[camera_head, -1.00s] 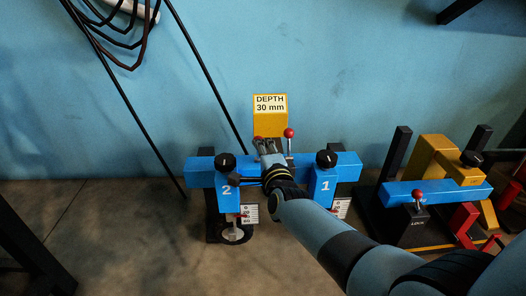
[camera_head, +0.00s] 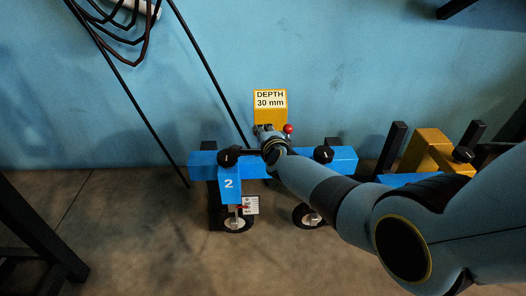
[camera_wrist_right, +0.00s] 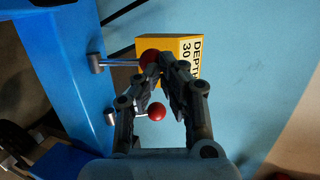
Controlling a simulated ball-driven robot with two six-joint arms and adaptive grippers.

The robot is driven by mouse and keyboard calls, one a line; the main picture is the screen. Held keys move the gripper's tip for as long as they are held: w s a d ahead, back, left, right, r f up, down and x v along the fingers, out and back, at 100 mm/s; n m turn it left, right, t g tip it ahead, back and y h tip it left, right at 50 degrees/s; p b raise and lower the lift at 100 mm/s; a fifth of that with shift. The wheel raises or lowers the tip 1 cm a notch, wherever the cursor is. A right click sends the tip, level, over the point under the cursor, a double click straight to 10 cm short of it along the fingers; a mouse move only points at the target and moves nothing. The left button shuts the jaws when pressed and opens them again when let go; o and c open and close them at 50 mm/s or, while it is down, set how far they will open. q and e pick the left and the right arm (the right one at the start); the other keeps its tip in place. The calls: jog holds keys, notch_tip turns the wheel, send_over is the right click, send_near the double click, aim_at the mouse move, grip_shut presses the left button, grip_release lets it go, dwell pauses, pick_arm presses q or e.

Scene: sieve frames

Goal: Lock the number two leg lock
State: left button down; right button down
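The blue beam (camera_head: 343,162) carries a left leg marked 2 (camera_head: 229,184) and a right leg mostly hidden by my right arm. My right gripper (camera_head: 262,132) is above the middle of the beam, in front of the yellow block. In the right wrist view, two metal levers with red balls stick out from the beam. The fingers of my right gripper (camera_wrist_right: 158,68) come together beside the upper red ball (camera_wrist_right: 147,57); whether they touch it I cannot tell. The lower red ball (camera_wrist_right: 157,112) shows between the fingers; it also shows in the head view (camera_head: 289,128). My left gripper is out of view.
A yellow block (camera_head: 270,101) labelled DEPTH 30 mm stands behind the beam. Black knobs, one at left (camera_head: 228,157) and one at right (camera_head: 323,154), sit on the beam. Another yellow and blue fixture (camera_head: 428,152) stands at right, partly behind my arm.

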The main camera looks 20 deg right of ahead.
jog(key=shift+w+d+r+b, duration=0.1)
jog(key=shift+w+d+b, duration=0.15)
jog(key=shift+w, duration=0.4)
jog(key=shift+w+d+b, duration=0.15)
jog(key=shift+w+b, duration=0.05)
jog(key=shift+w, duration=0.4)
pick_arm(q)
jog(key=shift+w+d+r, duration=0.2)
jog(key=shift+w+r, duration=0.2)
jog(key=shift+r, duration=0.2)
pick_arm(e)
jog(key=shift+w, duration=0.1)
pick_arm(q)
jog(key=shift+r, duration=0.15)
pick_arm(e)
jog(key=shift+r, duration=0.1)
